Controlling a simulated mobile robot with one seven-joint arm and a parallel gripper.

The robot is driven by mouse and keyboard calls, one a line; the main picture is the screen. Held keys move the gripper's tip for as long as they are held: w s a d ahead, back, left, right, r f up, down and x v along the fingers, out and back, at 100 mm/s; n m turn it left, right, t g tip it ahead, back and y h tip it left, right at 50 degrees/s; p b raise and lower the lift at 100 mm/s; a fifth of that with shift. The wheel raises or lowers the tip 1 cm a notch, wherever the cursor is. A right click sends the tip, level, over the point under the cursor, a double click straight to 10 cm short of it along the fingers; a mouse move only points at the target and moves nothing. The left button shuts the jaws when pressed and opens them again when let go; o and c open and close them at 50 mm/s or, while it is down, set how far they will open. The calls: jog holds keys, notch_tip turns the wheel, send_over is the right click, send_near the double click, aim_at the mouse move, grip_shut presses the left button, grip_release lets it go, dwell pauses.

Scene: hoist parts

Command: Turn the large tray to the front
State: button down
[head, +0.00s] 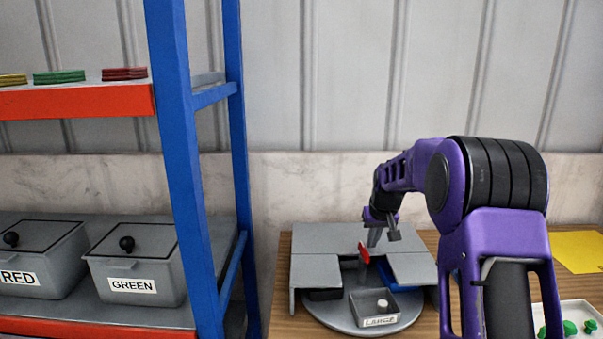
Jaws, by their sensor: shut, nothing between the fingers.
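The large tray (370,307) is a small grey box with a "LARGE" label on its near wall and a whitish round piece inside. It sits at the near side of a round grey turntable (337,318), in the gap between grey cover plates (325,238). A red upright handle (364,252) stands near the turntable's middle. My gripper (380,240) is shut and empty, just right of the red handle and above the covers. I cannot tell whether it touches the handle. A blue part shows at the right under the cover, mostly hidden.
A blue-posted shelf (180,170) stands at the left with grey bins labelled RED (40,262) and GREEN (135,265). Coloured plates (60,76) lie on its upper board. A white tray with green pieces (568,329) and a yellow sheet (577,250) lie at the right.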

jog(key=shift+r+p, duration=1.65)
jog(key=shift+r, duration=1)
